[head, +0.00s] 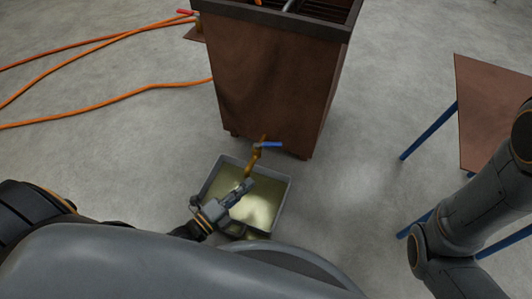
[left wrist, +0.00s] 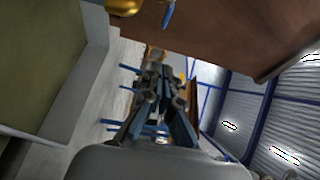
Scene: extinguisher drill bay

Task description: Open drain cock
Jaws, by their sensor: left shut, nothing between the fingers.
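The drain cock (head: 254,157) is a brass spout low on the front of a brown tank (head: 275,85). Its blue lever (head: 269,145) points right in the head view. In the left wrist view part of the brass cock (left wrist: 124,6) and the blue lever (left wrist: 167,14) show at the top edge. My left gripper (head: 248,185) is shut and empty, just below the spout and above a grey tray (head: 287,190). Whether it touches the spout cannot be told. My right gripper is out of view; only my right arm shows.
The tray holds yellowish-green liquid (head: 258,212). Orange hoses (head: 110,97) lie on the floor at left. A brown-topped table (head: 485,110) with blue legs stands at right, behind my right arm. The floor between tank and table is clear.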

